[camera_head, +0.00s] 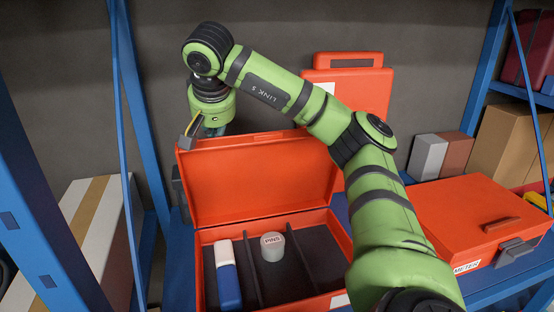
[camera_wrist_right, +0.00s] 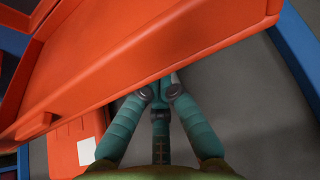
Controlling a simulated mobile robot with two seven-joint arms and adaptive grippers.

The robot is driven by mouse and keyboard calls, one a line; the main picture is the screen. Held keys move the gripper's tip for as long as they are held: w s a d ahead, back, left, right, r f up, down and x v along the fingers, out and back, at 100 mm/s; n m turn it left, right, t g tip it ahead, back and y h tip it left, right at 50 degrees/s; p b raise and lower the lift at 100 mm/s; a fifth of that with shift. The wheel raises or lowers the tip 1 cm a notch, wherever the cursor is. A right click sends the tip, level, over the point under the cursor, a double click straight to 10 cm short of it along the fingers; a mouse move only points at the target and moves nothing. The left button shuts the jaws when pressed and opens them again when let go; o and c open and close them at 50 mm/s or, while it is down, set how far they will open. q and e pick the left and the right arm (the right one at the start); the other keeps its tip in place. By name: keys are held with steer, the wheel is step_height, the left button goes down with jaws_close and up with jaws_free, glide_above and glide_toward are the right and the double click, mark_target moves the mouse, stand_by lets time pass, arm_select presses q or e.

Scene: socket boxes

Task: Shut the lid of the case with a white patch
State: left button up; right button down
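The open orange case (camera_head: 205,235) stands on the blue shelf with its lid (camera_head: 255,185) raised about upright at the back. A white patch (camera_head: 340,300) shows on its front right. Inside lie a blue-and-white object (camera_head: 227,275) and a round grey tin (camera_head: 272,246) marked PINS. My right gripper (camera_head: 212,128) is at the lid's upper left corner, on its back side. In the right wrist view, the teal fingers of my right gripper (camera_wrist_right: 163,88) converge close together beside the lid (camera_wrist_right: 130,65); the tips are partly hidden, and contact is unclear. My left gripper is not in view.
Another orange case (camera_head: 375,90) with a white label stands upright behind. A closed orange case (camera_head: 470,220) with a METER label lies at right. Cardboard boxes (camera_head: 505,140) stand at back right, a long box (camera_head: 95,220) at left. Blue posts (camera_head: 130,100) frame the shelf.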

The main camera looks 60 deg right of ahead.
mark_target(217, 146)
steer(key=shift+s+a+f+b, duration=0.4)
steer(key=shift+s+f, duration=0.1)
steer(key=shift+f, duration=0.1)
steer(key=shift+s+a+f, duration=0.65)
steer(key=shift+s+a, duration=1.35)
steer(key=shift+s, duration=0.45)
step_height(217, 146, up, 6)
steer(key=p, duration=0.5)
steer(key=shift+w+f+p, duration=0.15)
steer(key=shift+f+p, duration=0.1)
steer(key=shift+p, duration=0.05)
steer(key=shift+f, duration=0.1)
